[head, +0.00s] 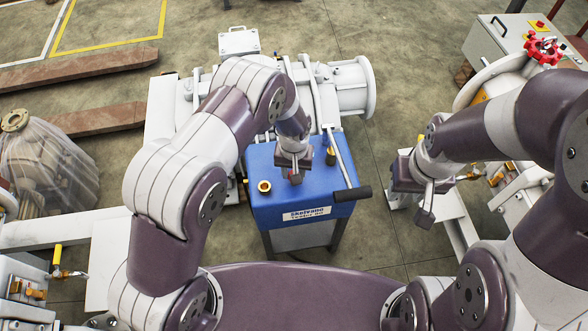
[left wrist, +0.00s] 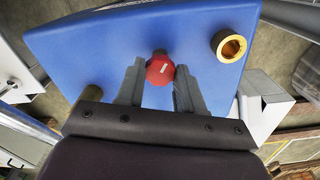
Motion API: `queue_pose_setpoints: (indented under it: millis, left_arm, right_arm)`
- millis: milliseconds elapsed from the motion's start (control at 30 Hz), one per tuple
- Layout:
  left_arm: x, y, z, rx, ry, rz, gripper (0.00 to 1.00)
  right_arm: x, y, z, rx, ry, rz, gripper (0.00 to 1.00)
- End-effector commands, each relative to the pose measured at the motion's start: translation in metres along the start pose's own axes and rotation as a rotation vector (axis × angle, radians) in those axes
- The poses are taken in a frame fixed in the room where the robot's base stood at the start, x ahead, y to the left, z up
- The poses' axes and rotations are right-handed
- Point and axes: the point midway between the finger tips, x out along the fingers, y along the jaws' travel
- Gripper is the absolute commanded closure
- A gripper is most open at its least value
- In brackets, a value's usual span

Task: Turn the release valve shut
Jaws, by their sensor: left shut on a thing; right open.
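The release valve shows as a red faceted knob (left wrist: 160,69) with a small white mark, on the blue top (left wrist: 85,45) of the tester in the left wrist view. My left gripper (head: 295,177) is over the middle of the blue tester (head: 262,203) in the head view. Its fingers stand on both sides of the red knob, shut on it. In the head view the knob is mostly hidden by the gripper. My right gripper (head: 425,216) is open and empty, off to the right of the tester, above the floor.
A brass fitting (head: 264,186) sits on the tester's left side, and another brass piece (head: 331,157) is at its right. A lever with a black handle (head: 352,194) reaches along its right edge. A red handwheel (head: 543,50) is at the far right.

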Motion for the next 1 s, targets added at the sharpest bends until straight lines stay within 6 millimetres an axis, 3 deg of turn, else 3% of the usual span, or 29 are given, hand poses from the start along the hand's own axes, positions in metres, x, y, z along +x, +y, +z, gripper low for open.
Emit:
queue_pose_setpoints:
  millis: [1000]
  left_arm:
    - [-0.0013,0.0003,-0.0013,0.880,0.003,-0.001,0.94]
  right_arm:
    - [-0.0071,0.0000,-0.0008,0.000,0.000,0.000,0.57]
